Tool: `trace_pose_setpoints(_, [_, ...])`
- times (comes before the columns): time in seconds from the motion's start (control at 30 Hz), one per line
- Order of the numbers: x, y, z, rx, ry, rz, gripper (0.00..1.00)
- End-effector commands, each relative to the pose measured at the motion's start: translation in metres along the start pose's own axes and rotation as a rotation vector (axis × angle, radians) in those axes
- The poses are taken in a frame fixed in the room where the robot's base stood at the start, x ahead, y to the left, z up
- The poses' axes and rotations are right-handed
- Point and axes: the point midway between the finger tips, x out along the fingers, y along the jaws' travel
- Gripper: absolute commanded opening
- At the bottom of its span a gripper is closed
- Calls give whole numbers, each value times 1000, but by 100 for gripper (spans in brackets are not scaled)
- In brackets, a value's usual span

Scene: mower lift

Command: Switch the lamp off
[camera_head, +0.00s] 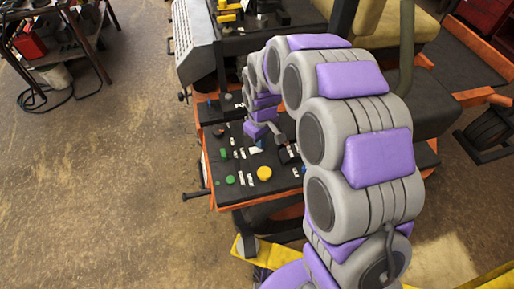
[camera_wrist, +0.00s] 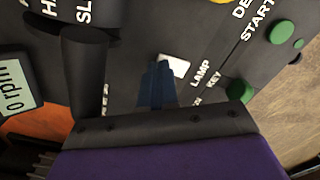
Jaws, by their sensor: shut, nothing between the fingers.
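The control panel (camera_wrist: 125,40) fills most of the wrist view. A small white switch (camera_wrist: 177,66) sits on it beside the printed LAMP label (camera_wrist: 200,73). My gripper (camera_wrist: 158,70) is shut and empty, its blue fingers pointing at the panel. Its tips overlap the left part of the white switch; I cannot tell whether they touch it. In the head view my gripper (camera_head: 258,146) is low over the middle of the panel (camera_head: 237,172). The white switch cannot be made out there.
Green buttons (camera_wrist: 282,32) and (camera_wrist: 240,90) lie to the right of the switch. A dark lever (camera_wrist: 85,60) stands to its left, close to the fingers. In the head view a yellow knob (camera_head: 264,174) is near the panel's front. Open floor (camera_head: 110,190) lies to the left.

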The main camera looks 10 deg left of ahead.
Motion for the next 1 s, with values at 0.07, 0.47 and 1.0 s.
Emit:
trace_pose_setpoints(0.07, [1, -1, 0, 0, -2, -3, 0])
trace_pose_setpoints(0.47, [-24, 0, 0, 0, 4, -1, 0])
trace_pose_setpoints(1.0, [-63, 0, 0, 0, 1, -1, 0])
